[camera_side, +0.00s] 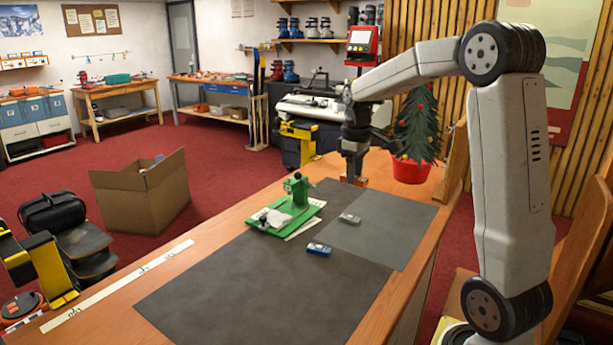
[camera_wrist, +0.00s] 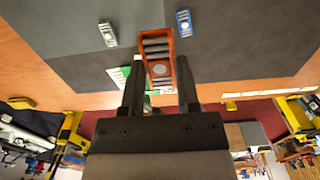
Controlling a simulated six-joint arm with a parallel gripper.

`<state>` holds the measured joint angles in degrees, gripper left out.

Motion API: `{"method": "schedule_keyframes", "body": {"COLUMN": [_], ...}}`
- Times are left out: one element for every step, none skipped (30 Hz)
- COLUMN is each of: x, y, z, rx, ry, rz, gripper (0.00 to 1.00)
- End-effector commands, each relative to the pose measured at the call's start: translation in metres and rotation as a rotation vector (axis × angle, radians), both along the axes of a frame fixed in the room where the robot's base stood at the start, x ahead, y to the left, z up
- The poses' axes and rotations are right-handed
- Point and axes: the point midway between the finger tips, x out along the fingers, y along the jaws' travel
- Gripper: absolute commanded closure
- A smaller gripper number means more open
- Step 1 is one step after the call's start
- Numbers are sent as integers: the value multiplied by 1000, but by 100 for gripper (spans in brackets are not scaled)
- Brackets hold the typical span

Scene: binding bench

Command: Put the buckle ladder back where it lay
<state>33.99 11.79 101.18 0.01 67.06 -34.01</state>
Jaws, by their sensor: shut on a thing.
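An orange-red buckle ladder (camera_wrist: 158,50) with a row of grey ridges sits between the two fingers of my gripper (camera_wrist: 160,62) in the wrist view. My gripper is shut on it. In the side view my gripper (camera_side: 353,170) points down near the far end of the bench, with a small orange part of the ladder (camera_side: 353,181) showing below the fingers. I cannot tell how far the ladder is above the bench. A blue ladder-like piece (camera_side: 319,249) and a grey one (camera_side: 350,218) lie on the mats.
A green fixture (camera_side: 285,215) with a white piece stands left of my gripper. The dark mat (camera_side: 230,295) and the grey mat (camera_side: 395,232) are mostly bare. A small decorated tree in a red pot (camera_side: 411,169) stands close to the right of my gripper.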

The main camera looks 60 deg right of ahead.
Motion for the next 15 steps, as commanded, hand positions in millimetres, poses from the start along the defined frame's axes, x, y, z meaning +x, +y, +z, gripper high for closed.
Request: {"method": "schedule_keyframes", "body": {"x": [-9, -13, -19, -22, -26, -30, -33, -36, -39, -41, -44, -47, -49, -51, -54], "y": [3, 4, 6, 8, 9, 11, 12, 13, 15, 16, 17, 18, 19, 20, 21], "z": [-2, -3, -4, -6, -7, -8, -9, -10, -11, -12, -13, -14, -15, -16, -17], "rx": [-1, -1, -1, 0, -1, -1, -1, 0, -1, 0, 0, -1, -1, -1, 0], "ry": [-1, -1, -1, 0, -1, -1, -1, -1, -1, 0, -1, -1, -1, -1, -1], "rz": [-1, -1, -1, 0, 0, 0, 0, 0, 0, 0, -1, -1, -1, -1, -1], "gripper": [100, 100, 100, 100, 100, 100, 100, 100, 100, 100, 100, 100, 100, 100, 100]}}
